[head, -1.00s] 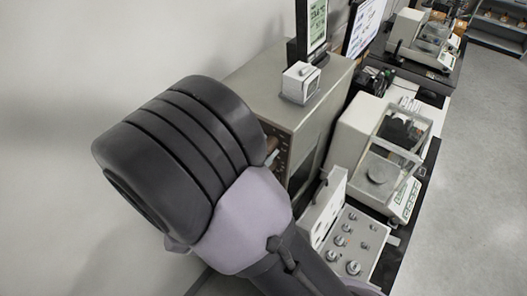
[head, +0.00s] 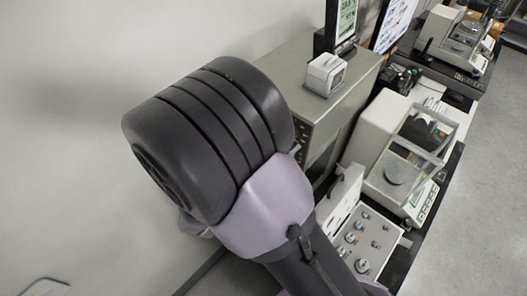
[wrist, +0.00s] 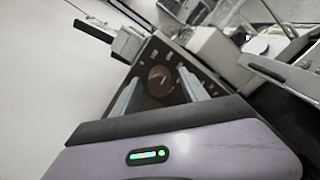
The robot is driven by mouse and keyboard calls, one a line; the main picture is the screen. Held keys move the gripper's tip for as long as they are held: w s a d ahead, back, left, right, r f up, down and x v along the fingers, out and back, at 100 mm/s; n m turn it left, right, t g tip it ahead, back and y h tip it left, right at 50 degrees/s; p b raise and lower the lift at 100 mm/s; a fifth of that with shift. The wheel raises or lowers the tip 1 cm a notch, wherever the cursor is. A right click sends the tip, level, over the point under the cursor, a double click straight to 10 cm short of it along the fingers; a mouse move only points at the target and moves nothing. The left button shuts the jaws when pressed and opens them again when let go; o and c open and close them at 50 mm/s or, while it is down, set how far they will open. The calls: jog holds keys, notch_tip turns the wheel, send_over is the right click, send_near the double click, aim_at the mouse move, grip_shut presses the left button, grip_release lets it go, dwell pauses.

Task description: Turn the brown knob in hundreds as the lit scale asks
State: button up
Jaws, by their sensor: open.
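In the wrist view, my gripper (wrist: 160,79) is open, its two pale fingers pointing at the dark brown front panel (wrist: 183,62) of a grey cabinet. A round brown dial or knob (wrist: 160,81) shows between the fingers, with smaller marks around it. The fingers look apart from it, but the distance is hard to tell. In the head view, my arm hides most of that panel, and the gripper is out of sight. The near scale (head: 392,150) has a glass-sided chamber and a front panel with green marks. A second scale (head: 455,40) stands farther back. I cannot tell which is lit.
The grey cabinet (head: 316,85) carries a small white box (head: 325,74) and a screen (head: 346,20). A control box with several knobs (head: 368,238) stands in front of the near scale. A plain wall is at left; open floor (head: 485,150) is at right.

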jog(key=v, duration=1.7)
jog(key=shift+s+a, duration=0.2)
dwell(0.5)
